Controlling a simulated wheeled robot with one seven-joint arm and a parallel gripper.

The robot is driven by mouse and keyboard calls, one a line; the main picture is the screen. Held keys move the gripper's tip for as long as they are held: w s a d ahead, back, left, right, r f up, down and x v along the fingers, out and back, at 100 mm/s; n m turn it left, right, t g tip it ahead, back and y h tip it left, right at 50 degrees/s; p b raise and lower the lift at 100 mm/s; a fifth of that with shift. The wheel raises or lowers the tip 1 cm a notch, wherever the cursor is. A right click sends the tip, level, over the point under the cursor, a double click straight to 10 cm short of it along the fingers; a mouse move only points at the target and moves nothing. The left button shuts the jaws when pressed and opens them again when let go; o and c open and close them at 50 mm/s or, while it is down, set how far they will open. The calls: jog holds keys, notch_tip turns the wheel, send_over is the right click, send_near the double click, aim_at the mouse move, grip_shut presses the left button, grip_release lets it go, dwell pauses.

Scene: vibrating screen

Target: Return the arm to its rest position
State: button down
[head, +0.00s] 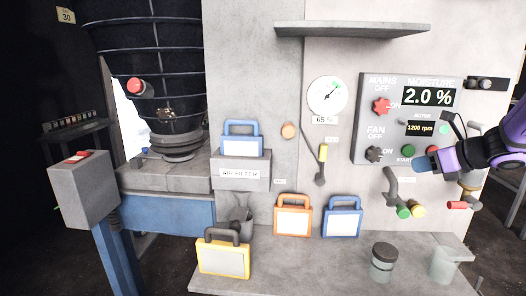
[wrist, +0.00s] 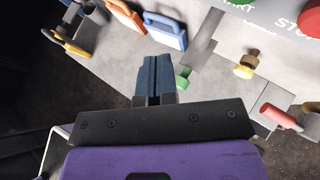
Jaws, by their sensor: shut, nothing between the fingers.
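My gripper (head: 424,163) is at the right in the head view, on the end of my purple and black arm, in front of the lower part of the control panel (head: 364,137). In the wrist view its blue fingers (wrist: 155,72) are together with nothing between them. The fingers point toward the wall and ledge, and I see no contact with any object. The gripper hides part of the panel near the start button.
Below the gripper are a green-ended lever (head: 403,211), a yellow knob (head: 418,209) and a red handle (head: 457,205). A jar (head: 382,262) stands on the ledge. Orange (head: 293,215) and blue (head: 342,217) tags stand left. A shelf (head: 350,30) juts out above.

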jog(key=s+a+r+n+g, duration=0.2)
jog(key=s+a+n, duration=0.4)
jog(key=a+n, duration=0.1)
jog(key=s+a+r+n+g, duration=0.25)
jog(key=s+a+n, duration=0.25)
jog(key=a+n, duration=0.25)
jog(key=s+r+n+h, duration=0.1)
jog(key=s+n+h, duration=0.4)
jog(key=s+n, duration=0.9)
jog(key=n, duration=0.2)
jog(key=shift+s+a+n+h, duration=0.2)
jog(key=shift+a+n+h, duration=0.05)
jog(key=shift+n+h, duration=0.15)
jog(key=shift+g, duration=0.25)
